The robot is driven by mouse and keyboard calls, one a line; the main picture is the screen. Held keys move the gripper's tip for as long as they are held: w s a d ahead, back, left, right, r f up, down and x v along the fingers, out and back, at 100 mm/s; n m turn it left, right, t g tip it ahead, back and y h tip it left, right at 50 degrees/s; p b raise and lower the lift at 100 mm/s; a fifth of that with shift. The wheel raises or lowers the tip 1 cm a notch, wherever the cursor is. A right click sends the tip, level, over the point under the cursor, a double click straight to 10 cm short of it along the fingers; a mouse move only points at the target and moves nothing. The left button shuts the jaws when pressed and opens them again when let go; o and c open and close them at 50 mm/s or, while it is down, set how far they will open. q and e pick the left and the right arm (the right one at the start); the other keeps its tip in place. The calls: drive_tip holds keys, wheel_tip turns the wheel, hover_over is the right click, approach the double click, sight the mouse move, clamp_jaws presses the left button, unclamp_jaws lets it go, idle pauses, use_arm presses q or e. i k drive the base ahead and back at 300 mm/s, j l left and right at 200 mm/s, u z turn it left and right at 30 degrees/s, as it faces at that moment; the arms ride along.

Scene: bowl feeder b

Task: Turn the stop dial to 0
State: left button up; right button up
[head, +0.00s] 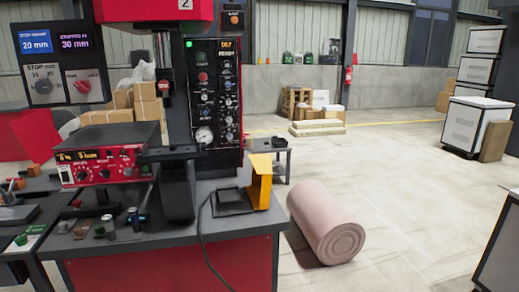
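The stop dial (43,86) is a round dark knob on a light scale plate at the upper left. Small numbers, including 20 and 30, stand around it; I cannot tell exactly where its pointer sits. It is on a dark panel (62,100) with two displays. The blue stop display (35,42) above the dial reads 20 mm. Neither of my grippers is in view.
A red knob (83,86) sits right of the dial. A second display (75,43) reads 30 mm. A red control box (103,165) and a black control panel (215,95) stand nearby. A pink roll (320,225) lies on the floor at right.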

sight(43, 86)
drive_tip(key=u, duration=1.25)
